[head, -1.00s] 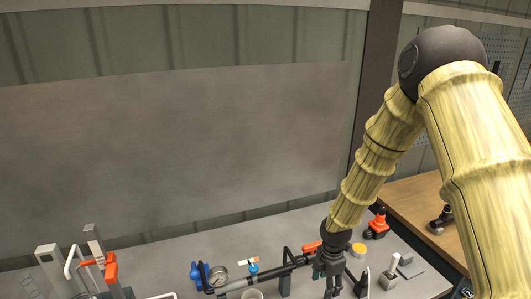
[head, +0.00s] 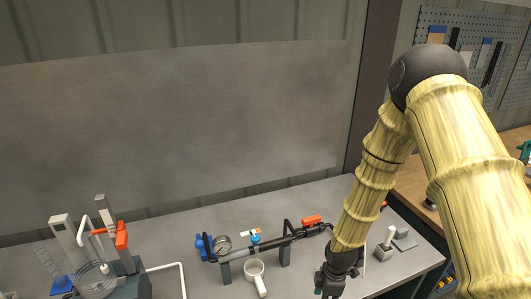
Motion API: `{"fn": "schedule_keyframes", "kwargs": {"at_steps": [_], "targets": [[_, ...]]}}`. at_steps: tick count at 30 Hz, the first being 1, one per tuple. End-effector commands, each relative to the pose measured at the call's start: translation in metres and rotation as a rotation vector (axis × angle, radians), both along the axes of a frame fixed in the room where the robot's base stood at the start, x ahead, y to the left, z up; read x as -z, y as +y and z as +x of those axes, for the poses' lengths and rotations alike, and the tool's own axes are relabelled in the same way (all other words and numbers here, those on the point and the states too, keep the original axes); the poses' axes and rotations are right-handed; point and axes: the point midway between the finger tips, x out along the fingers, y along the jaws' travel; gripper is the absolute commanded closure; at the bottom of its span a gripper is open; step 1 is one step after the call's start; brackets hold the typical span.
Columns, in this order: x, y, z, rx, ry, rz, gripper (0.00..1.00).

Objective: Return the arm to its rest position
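My gripper (head: 331,283) hangs at the lower end of my yellow-sleeved arm (head: 372,180), pointing down near the front of the grey bench (head: 215,217). It is dark and small in the head view, near the bottom edge. I cannot make out whether its fingers are apart or together, nor anything held. It is to the right of a white cup-like part with a handle (head: 256,276) and in front of the dark pipe assembly (head: 265,247).
The pipe has a round gauge (head: 222,244), blue fittings and an orange lever (head: 312,219). A stand with an orange clamp (head: 122,236) and coiled tubing is at left. A white-handled block (head: 385,245) stands right of my gripper. A wooden bench (head: 414,184) is behind right.

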Motion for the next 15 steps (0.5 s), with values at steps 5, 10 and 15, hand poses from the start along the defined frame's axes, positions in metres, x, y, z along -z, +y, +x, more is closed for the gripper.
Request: {"fn": "schedule_keyframes", "kwargs": {"at_steps": [5,10,15], "targets": [[0.031,0.001,-0.053,0.242,0.032,0.020,0.43],[0.068,-0.002,-0.121,0.607,0.073,0.023,0.43],[0.088,-0.012,-0.189,0.973,0.092,-0.004,0.43]]}}
